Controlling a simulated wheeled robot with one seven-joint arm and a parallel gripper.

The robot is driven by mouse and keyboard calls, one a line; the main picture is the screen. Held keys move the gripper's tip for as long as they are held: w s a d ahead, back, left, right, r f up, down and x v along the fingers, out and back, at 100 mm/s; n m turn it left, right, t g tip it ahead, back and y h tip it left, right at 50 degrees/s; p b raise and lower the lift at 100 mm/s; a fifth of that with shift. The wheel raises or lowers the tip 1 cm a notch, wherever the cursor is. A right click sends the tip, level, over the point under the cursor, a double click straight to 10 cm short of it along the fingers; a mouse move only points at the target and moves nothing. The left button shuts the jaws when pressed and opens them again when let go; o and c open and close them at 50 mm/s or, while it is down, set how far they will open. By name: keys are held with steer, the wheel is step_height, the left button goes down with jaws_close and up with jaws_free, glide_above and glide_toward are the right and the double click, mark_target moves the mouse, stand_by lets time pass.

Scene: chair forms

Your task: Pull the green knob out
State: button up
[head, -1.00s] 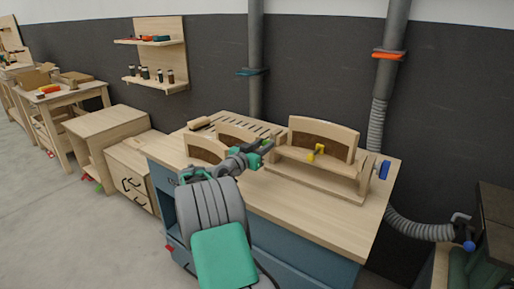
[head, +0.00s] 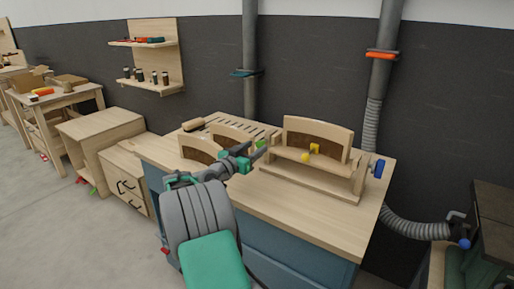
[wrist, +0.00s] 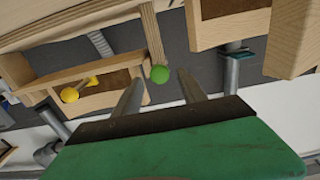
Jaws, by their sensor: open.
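The green knob (wrist: 160,74) is a small round ball at the end of a wooden board of the jig (wrist: 151,30). In the wrist view it sits in the gap between the fingertips of my gripper (wrist: 160,82). The fingers are apart on either side of it, with a visible gap, and I cannot tell how far ahead of the tips it is. In the head view my gripper (head: 262,152) is at the left end of the wooden jig (head: 310,184). A bit of green knob (head: 260,144) shows just behind it.
A yellow knob (head: 306,156) is on the jig's front and a blue knob (head: 378,168) at its right end. Curved wooden pieces (head: 199,148) and a slotted rack stand to the left. The front of the bench top (head: 290,215) is clear.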

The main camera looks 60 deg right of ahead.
steer(key=a, duration=0.6)
steer(key=shift+b, duration=0.3)
